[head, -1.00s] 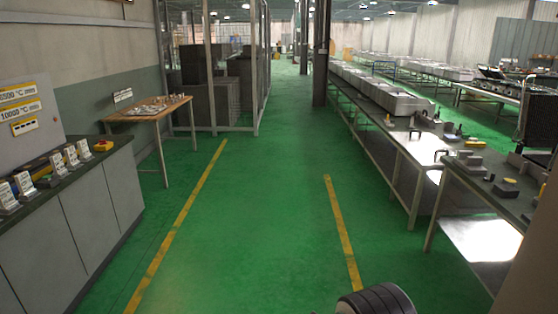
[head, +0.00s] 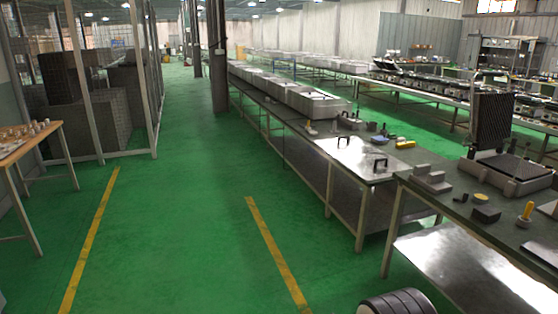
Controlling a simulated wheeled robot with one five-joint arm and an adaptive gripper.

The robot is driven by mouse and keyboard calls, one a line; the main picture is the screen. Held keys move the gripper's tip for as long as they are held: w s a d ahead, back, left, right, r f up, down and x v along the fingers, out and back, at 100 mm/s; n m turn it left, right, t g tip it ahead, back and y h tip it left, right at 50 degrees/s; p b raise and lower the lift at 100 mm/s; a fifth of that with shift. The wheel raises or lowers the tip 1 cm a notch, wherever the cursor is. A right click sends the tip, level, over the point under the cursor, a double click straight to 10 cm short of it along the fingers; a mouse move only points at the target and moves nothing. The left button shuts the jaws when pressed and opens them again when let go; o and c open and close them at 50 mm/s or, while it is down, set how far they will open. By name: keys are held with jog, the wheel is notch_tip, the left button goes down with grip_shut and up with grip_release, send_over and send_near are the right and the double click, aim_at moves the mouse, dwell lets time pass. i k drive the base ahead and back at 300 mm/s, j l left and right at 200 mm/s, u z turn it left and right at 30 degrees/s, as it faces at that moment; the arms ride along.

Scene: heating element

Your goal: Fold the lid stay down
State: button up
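A device with a raised dark lid (head: 490,120) stands on the right workbench. Its grey base (head: 512,176) has a dark ribbed top, and the lid stands nearly upright at the back. I cannot make out the lid stay clearly at this distance. My gripper is not in view. Only a dark, ribbed, rounded part, which seems to be mine, shows at the bottom edge right of centre.
The near right bench (head: 455,207) also holds a grey stepped block (head: 431,180), a yellow-handled tool (head: 525,214) and small parts. A second bench (head: 350,157) continues behind it. A wooden table (head: 22,150) stands left. The green floor (head: 190,235) between is clear.

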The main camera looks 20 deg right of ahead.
aim_at(528, 144)
jog(key=i+l+z, duration=0.15)
jog(key=i+z, duration=0.9)
jog(key=z, duration=0.15)
jog(key=i+j+z, duration=0.25)
jog(key=z, duration=0.15)
jog(key=i+l+z, duration=0.4)
jog(key=i, duration=0.15)
jog(key=i+z, duration=0.45)
jog(key=i+l+u, duration=0.2)
jog(key=i+l, duration=0.2)
jog(key=i+l+u, duration=0.15)
jog(key=i+l, duration=0.2)
jog(key=l, duration=0.15)
